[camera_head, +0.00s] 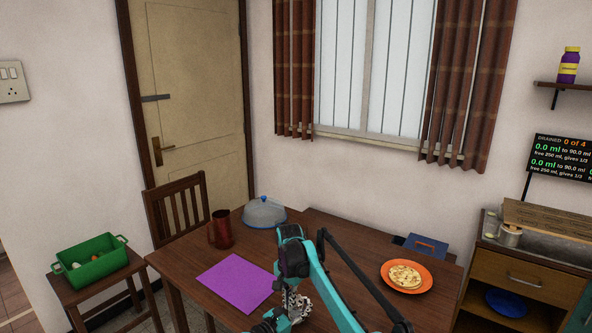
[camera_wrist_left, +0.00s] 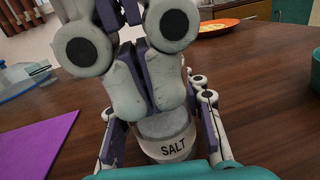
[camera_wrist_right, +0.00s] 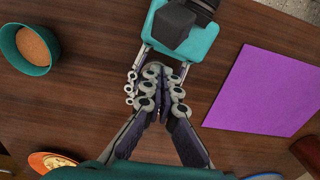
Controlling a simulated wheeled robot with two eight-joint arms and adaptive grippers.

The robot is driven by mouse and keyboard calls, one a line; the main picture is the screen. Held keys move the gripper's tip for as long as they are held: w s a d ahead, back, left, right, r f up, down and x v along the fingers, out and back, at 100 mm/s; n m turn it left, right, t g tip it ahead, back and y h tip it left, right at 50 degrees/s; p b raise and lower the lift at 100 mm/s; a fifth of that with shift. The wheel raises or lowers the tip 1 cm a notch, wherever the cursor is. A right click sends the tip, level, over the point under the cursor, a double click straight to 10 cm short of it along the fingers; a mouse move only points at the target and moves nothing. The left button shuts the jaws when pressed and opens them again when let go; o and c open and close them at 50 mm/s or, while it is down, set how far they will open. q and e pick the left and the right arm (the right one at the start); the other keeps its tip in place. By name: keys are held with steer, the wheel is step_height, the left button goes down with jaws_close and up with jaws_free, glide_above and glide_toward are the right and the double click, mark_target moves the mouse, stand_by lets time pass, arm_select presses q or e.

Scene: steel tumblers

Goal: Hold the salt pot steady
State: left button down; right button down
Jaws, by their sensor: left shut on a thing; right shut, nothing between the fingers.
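The salt pot (camera_wrist_left: 168,140), a small round pot with a pale band reading SALT, shows in the left wrist view. My left gripper (camera_wrist_left: 160,128) is shut on it, one finger on each side. My right gripper (camera_wrist_right: 160,95) is shut and empty, its fingers together just above the pot; it also shows in the left wrist view (camera_wrist_left: 145,75) and in the head view (camera_head: 295,302). I cannot tell whether its fingertips touch the pot. They hide the pot's top, and in the right wrist view they cover most of the pot.
On the wooden table (camera_head: 190,268) are a purple mat (camera_head: 238,282), a red mug (camera_head: 221,230), a blue-rimmed cover (camera_head: 265,213) and an orange plate (camera_head: 420,281) with food. The right wrist view shows a green bowl (camera_wrist_right: 20,55) with brown contents. Bare table surrounds the grippers.

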steer(key=shift+s, duration=0.1)
step_height(320, 180, up, 6)
steer(key=shift+s+a, duration=0.15)
steer(key=shift+s, duration=0.1)
stand_by(0.5)
arm_select(q)
steer(key=c, duration=0.9)
jaws_free()
